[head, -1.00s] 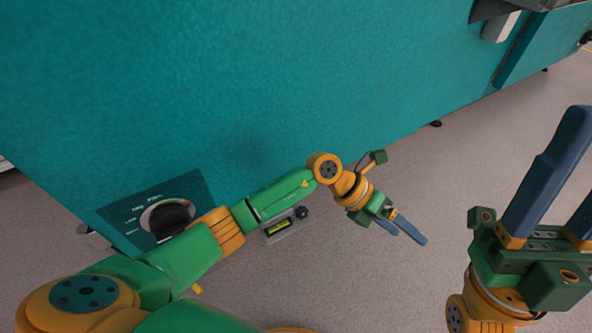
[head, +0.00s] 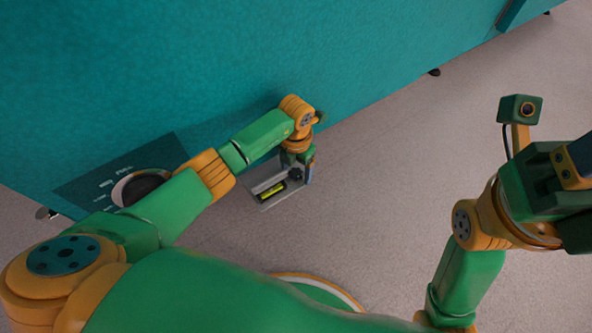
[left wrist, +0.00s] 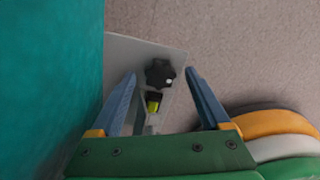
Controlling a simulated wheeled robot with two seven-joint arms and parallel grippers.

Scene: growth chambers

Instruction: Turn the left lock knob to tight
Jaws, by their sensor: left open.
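The lock knob (left wrist: 160,73) is a black lobed knob with a small pale mark on its right side. It sits on a grey plate (left wrist: 122,55) low beside the teal cabinet. In the head view the knob (head: 296,174) is small and partly hidden by my left gripper (head: 303,170), which points down over it. In the left wrist view my left gripper (left wrist: 160,76) is open, with one blue finger on each side of the knob and gaps showing between. My right gripper (head: 566,175) is at the right edge of the head view, its fingers mostly cut off.
A yellow strip (head: 272,189) lies on the grey bracket beside the knob. The teal cabinet wall (head: 220,60) rises close behind my left arm. A dial panel (head: 85,190) is at the left, partly covered by my arm. Grey floor (head: 400,200) is free between the arms.

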